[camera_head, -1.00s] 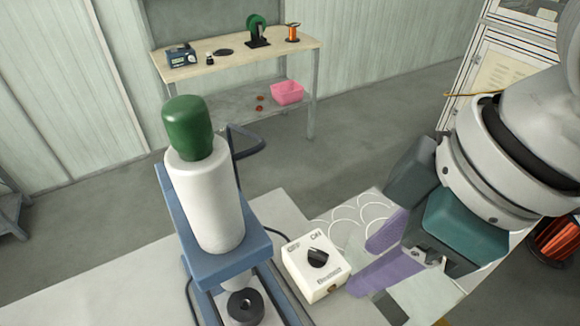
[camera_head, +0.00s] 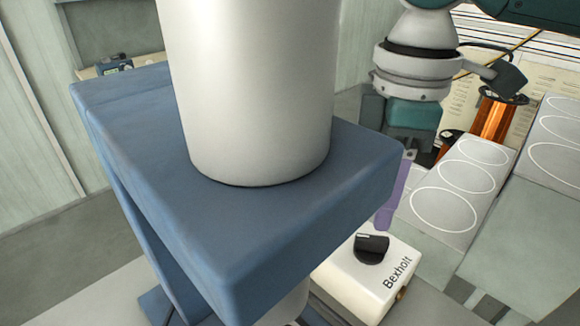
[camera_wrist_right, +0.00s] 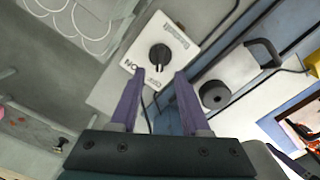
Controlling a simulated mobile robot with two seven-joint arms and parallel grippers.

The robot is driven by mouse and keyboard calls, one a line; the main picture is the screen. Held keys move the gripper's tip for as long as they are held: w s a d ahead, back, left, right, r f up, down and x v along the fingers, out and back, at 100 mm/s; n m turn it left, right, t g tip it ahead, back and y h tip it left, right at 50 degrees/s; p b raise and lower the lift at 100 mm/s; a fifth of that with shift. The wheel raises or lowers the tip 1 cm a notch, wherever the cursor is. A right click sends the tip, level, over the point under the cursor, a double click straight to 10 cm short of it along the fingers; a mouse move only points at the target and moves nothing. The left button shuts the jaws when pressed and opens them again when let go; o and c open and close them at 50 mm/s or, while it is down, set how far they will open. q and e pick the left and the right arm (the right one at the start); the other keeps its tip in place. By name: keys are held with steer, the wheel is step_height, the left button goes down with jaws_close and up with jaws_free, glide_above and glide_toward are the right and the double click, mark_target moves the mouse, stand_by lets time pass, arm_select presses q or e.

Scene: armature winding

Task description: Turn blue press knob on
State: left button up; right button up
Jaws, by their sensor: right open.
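The white switch box (camera_head: 340,287), lettered Bexholt, stands beside the blue press (camera_head: 290,240). Its black knob (camera_head: 371,247) is on top. The box (camera_wrist_right: 195,36) and knob (camera_wrist_right: 160,57) also show in the right wrist view, with ON and OFF lettering. The knob's white mark faces the lettered side; I cannot tell which word it points to. My right gripper (camera_head: 387,213) is just behind the box. In the wrist view its purple fingers (camera_wrist_right: 158,75) are open and apart, their tips either side of the line to the knob, not closed on it. My left gripper is out of view.
The press's large white cylinder (camera_head: 250,90) fills the middle of the head view. Grey blocks with white rings (camera_head: 450,205) stand right of the box. An orange copper spool (camera_head: 492,118) is behind them. A cable runs beside the press in the wrist view.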

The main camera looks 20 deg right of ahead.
mark_target(371, 237)
step_height(371, 237, down, 6)
steer(key=shift+b, duration=0.45)
jaws_close()
stand_by(0.4)
